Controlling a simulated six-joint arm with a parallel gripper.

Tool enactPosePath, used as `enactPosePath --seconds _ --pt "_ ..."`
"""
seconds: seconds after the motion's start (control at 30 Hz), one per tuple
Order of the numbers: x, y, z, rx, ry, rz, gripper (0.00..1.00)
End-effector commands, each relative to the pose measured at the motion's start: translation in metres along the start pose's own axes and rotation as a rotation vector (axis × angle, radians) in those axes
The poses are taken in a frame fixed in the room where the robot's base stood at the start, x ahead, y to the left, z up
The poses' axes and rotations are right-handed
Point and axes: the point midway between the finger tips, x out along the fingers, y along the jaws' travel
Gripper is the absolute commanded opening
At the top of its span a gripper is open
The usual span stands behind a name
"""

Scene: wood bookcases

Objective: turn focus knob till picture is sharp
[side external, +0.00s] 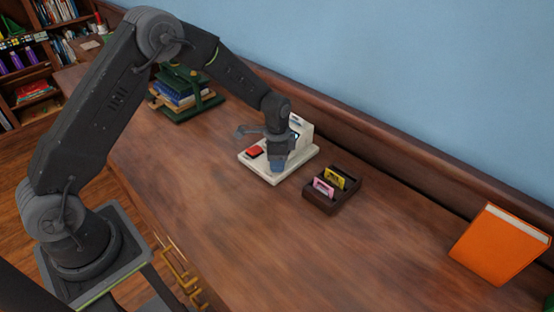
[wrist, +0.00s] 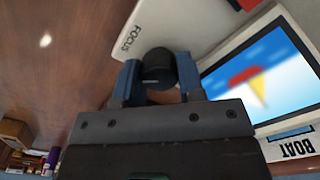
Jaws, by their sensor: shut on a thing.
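The focus knob (wrist: 158,68) is a dark round knob beside the printed word FOCUS in the wrist view. My gripper (wrist: 157,80) has its two blue fingers on either side of the knob and is shut on it. The screen (wrist: 258,75) shows a blurred picture: a red and yellow shape on blue and white. In the side external view, the white viewer device (side external: 259,167) stands on the desk, and my gripper (side external: 278,161) reaches down onto it, hiding the knob there. A red button (side external: 254,152) is on the device's left part.
A dark holder (side external: 320,204) with a pink card (side external: 323,187) and a yellow card (side external: 335,178) stands right of the device. A label reading BOAT (wrist: 293,148) is below the screen. A green book stand (side external: 187,92) is behind; an orange book (side external: 498,246) is far right. The desk front is clear.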

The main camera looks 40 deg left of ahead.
Motion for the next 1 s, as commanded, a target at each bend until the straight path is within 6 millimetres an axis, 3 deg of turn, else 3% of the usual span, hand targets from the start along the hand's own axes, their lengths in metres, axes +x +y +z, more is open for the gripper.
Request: enactPosePath --seconds 0.3,0.8,0.83,1.0 --pt "-0.0007 0.0002 -0.0001 0.109 0.000 0.000 0.12" --pt "-0.0008 0.0002 -0.0001 0.126 0.000 0.000 0.12" --pt "-0.0008 0.0002 -0.0001 0.126 0.000 0.000 0.37" --pt "-0.0006 0.0001 -0.0001 0.125 0.000 -0.001 0.53"
